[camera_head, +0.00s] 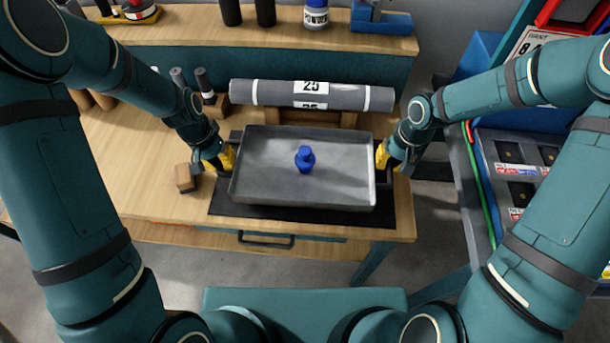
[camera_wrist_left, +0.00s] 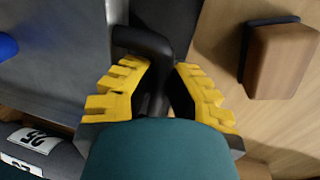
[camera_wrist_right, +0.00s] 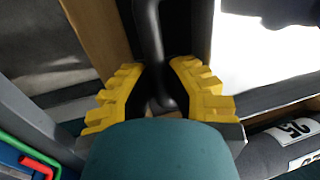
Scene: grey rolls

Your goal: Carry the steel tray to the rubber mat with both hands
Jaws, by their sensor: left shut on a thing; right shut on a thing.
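The grey steel tray (camera_head: 265,165) is at the middle of the workbench in the head view, over the black rubber mat (camera_head: 285,217), whose front and side edges show around it. I cannot tell whether the tray touches the mat. A blue bottle (camera_head: 305,158) stands upright in the tray. My left gripper (camera_head: 230,157) is shut on the tray's left black handle (camera_wrist_left: 150,42). My right gripper (camera_head: 382,155) is shut on the right black handle (camera_wrist_right: 149,40). Both handles show between yellow fingers in the wrist views.
A grey roll (camera_head: 270,94) labelled 25 lies on a wooden stand just behind the tray. A wooden block (camera_head: 184,178) with a dark side sits left of my left gripper. The workbench (camera_head: 150,205) is clear at front left. A blue-grey cart (camera_head: 485,185) stands right.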

